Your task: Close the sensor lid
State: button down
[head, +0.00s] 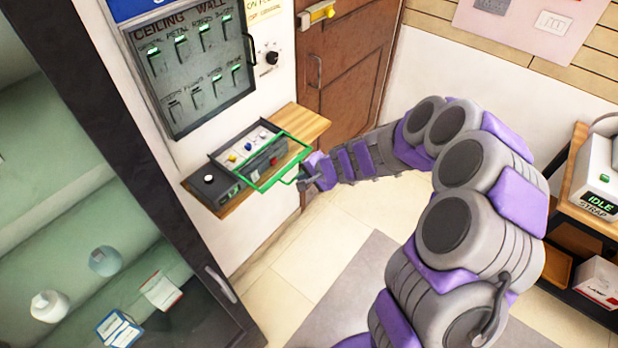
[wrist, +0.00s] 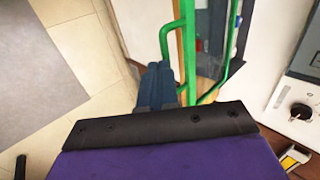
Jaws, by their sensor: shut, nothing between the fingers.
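The sensor lid is a green-edged frame (head: 285,169) with a green handle, on a dark grey sensor box (head: 216,190) in the head view. The lid stands open, tilted out from the box toward my arm, leaving the small knobs and switches on top uncovered. My gripper (head: 301,180) is shut and empty, right beside the handle. In the wrist view the shut fingertips (wrist: 160,67) lie next to the green handle (wrist: 164,38) and green lid bar (wrist: 187,50). I cannot tell whether they touch it.
The box sits on a wooden wall shelf (head: 298,119). A ceiling-wall switch panel (head: 196,65) hangs above it, and a brown door (head: 345,60) is behind. A glass cabinet (head: 150,190) stands at left. A side table (head: 565,175) is at right. The floor between is clear.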

aim_at(272, 158)
jog(key=w+a+p, duration=0.1)
jog(key=w+a, duration=0.1)
jog(key=a, duration=0.1)
jog(key=w+a+p, duration=0.1)
jog(key=w+a, duration=0.2)
jog(key=w+a+p, duration=0.1)
jog(key=w+a, duration=0.1)
jog(key=a, duration=0.1)
jog(key=shift+w+r, duration=0.1)
jog(key=shift+w, duration=0.05)
jog(key=shift+d, duration=0.15)
dwell(0.3)
